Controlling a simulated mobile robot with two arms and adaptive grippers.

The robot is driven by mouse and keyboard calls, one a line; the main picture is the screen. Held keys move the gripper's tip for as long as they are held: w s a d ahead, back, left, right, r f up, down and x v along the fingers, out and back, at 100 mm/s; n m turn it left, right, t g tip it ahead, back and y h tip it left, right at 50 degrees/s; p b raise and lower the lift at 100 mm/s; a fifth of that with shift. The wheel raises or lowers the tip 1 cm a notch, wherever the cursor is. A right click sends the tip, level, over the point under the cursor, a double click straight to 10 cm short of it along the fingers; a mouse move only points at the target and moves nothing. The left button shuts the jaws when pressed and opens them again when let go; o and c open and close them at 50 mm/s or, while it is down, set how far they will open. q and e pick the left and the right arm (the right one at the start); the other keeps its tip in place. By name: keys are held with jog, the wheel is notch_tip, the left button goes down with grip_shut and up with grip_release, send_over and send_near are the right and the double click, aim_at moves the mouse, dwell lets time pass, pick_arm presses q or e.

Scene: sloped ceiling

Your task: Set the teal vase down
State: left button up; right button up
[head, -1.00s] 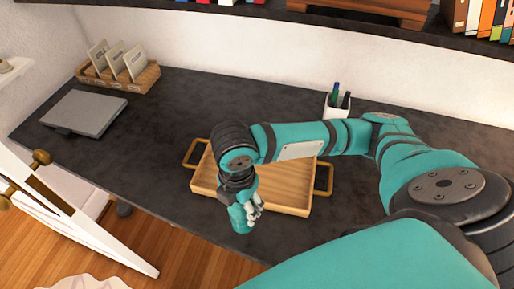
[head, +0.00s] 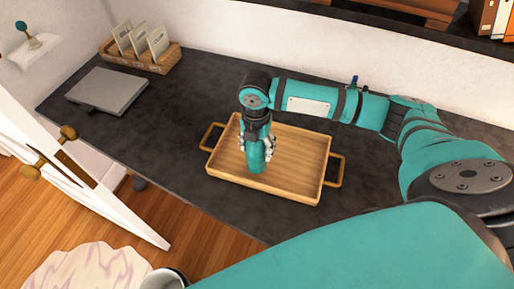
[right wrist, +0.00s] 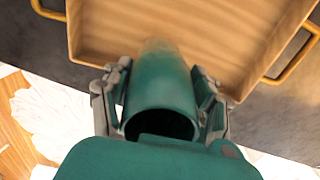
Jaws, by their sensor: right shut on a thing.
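The teal vase (head: 257,158) is upright between the fingers of my right gripper (head: 257,147), over the left-middle part of the wooden tray (head: 300,160). In the right wrist view the vase (right wrist: 162,88) has its open dark mouth towards the camera, with fingers of the gripper (right wrist: 160,100) closed on both sides of it. The tray (right wrist: 240,35) lies beyond the vase. I cannot tell whether the base of the vase touches the tray floor. My left gripper is not in view.
The tray lies on a dark desk (head: 190,110) and has a handle at each end. A closed grey laptop (head: 107,90) and a wooden card holder (head: 145,55) are at the left. A pen cup behind my arm is mostly hidden. A white door (head: 70,180) is open at the left.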

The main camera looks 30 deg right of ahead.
jog(key=shift+w+d, duration=0.15)
jog(key=shift+w, duration=0.2)
jog(key=shift+f, duration=0.3)
notch_tip(320, 180, down, 2)
jog(key=shift+f+p, duration=0.15)
jog(key=shift+p, duration=0.45)
jog(key=shift+f, duration=0.35)
jog(key=shift+f, duration=0.1)
jog(key=o, duration=1.3)
